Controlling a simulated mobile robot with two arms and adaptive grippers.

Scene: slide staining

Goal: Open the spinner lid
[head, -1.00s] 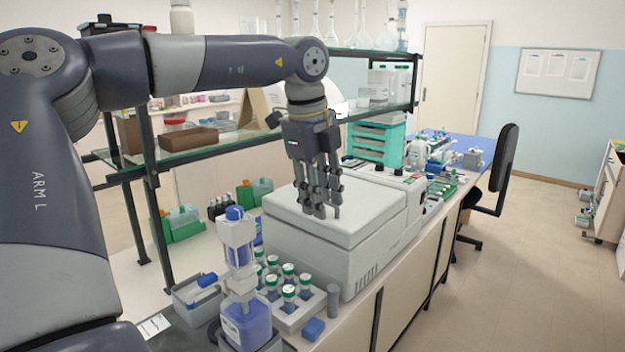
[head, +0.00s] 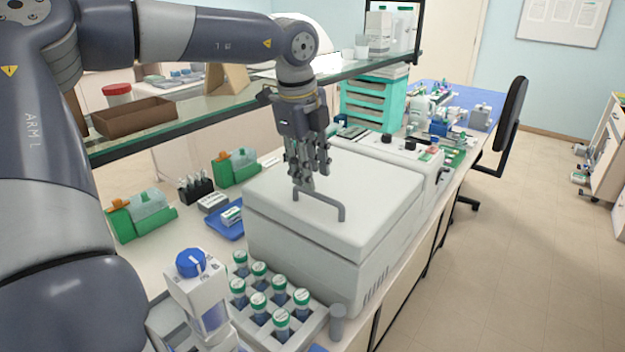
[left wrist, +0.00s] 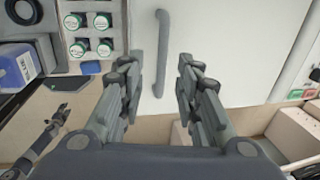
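The spinner is a white-grey box on the bench with its flat lid (head: 350,190) down. A grey bar handle (head: 320,204) stands on the lid near its front left edge. In the left wrist view the handle (left wrist: 164,55) shows beyond and between my fingers. My left gripper (head: 308,182) is above the lid, beside the far end of the handle. In the head view I cannot tell whether the fingers touch the handle.
A rack of green-capped tubes (head: 270,305) and a blue-capped bottle (head: 190,263) stand in front of the spinner. A glass shelf (head: 240,100) runs behind. Green holders (head: 140,215) and a blue tray (head: 228,222) lie left. Teal drawers (head: 375,100) stand behind it.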

